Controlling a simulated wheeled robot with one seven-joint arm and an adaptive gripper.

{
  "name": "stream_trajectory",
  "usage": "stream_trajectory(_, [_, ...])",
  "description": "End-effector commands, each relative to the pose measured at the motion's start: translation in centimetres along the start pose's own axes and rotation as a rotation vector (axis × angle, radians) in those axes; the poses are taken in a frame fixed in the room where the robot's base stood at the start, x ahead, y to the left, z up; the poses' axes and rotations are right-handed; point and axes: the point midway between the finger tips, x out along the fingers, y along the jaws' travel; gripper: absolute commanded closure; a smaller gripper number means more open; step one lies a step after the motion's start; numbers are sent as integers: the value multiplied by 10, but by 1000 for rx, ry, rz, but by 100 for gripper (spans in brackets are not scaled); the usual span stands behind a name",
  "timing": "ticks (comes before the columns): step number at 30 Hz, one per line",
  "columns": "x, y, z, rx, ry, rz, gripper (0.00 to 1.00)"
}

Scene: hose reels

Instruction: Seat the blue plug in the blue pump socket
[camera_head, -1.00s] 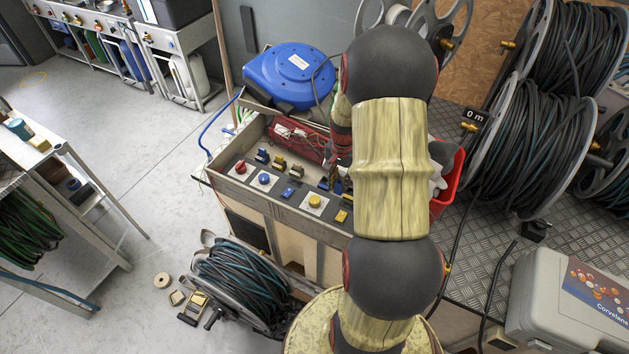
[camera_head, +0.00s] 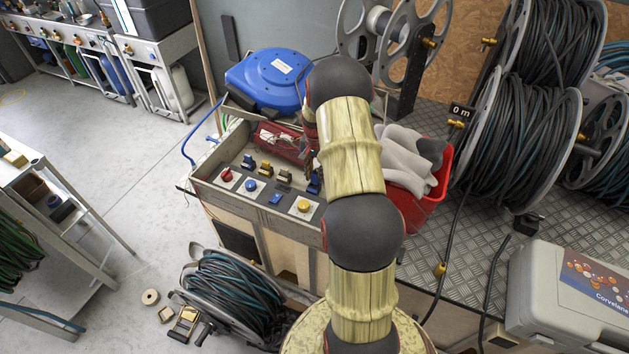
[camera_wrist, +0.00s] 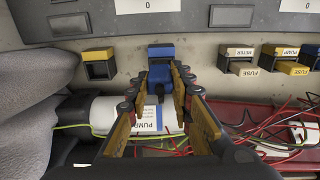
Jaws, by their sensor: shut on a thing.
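In the wrist view my gripper (camera_wrist: 163,84) has its tan fingers closed around a blue plug (camera_wrist: 159,74). Right beyond the plug is a blue-topped block (camera_wrist: 161,50) on the grey panel, which looks like the blue pump socket. Plug and socket overlap in this view, and I cannot tell whether the plug is seated in it. There my gripper is mostly hidden behind my arm.
Behind the row lie a white cylinder (camera_wrist: 105,112) and loose wires in a red tray (camera_wrist: 262,115). A red bin (camera_head: 423,205) with grey cloth stands to the right, a blue reel (camera_head: 268,80) behind.

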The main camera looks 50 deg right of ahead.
Motion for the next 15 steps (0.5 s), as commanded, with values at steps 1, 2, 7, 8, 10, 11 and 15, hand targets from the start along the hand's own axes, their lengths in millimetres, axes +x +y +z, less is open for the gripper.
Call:
stream_trajectory(1, [2,-1,-2,0,0,0,100])
stream_trajectory(2, [4,-2,-2,0,0,0,100])
stream_trajectory(7, [28,-3,-3,0,-2,1,100])
stream_trajectory(8, [32,-3,-3,0,-2,1,100])
stream_trajectory(10, [37,-3,-4,0,0,0,100])
stream_trajectory(11, [37,-4,-4,0,0,0,100])
stream_trajectory(15, [36,-4,-4,0,1,-1,100])
